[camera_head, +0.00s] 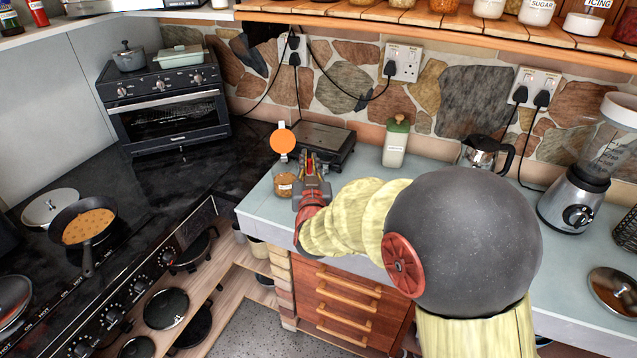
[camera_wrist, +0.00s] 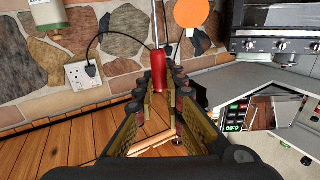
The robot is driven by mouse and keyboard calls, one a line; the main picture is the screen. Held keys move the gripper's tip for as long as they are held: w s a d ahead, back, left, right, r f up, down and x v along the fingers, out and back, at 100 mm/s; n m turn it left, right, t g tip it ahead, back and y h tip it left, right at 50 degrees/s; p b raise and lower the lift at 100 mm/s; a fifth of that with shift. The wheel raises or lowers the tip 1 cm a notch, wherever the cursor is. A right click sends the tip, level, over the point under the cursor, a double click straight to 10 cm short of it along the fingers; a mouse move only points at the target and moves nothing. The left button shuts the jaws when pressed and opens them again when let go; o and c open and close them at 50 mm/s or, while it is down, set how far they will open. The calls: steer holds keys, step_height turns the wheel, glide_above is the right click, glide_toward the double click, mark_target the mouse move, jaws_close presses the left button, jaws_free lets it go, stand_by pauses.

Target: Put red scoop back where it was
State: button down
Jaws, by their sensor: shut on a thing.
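My gripper (camera_head: 312,167) is over the counter at the back, just right of a small glass jar (camera_head: 285,185) with brown contents. In the wrist view, my gripper's fingers (camera_wrist: 160,88) are closed around the red handle of the scoop (camera_wrist: 159,72). A thin metal shaft runs up from the handle and out of the picture. The scoop's bowl is out of the wrist view, and I cannot make out the scoop in the head view. An orange disc (camera_head: 282,138) stands above the jar; it also shows in the wrist view (camera_wrist: 191,12).
A dark flat appliance (camera_head: 325,142) stands behind my gripper, with a green-topped bottle (camera_head: 396,142) to its right. The hob with a frying pan (camera_head: 84,222) and a toaster oven (camera_head: 166,108) are at left. A blender (camera_head: 585,175) stands at right.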

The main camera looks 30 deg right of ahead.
steer(key=w+d+f+b, duration=0.2)
steer(key=w+d+f, duration=0.2)
steer(key=f, duration=0.5)
steer(key=shift+d+f+b, duration=0.25)
steer(key=shift+d+b, duration=0.1)
steer(key=shift+d, duration=0.15)
steer(key=shift+f, duration=0.1)
steer(key=shift+f, duration=0.15)
steer(key=c, duration=1.9)
jaws_free()
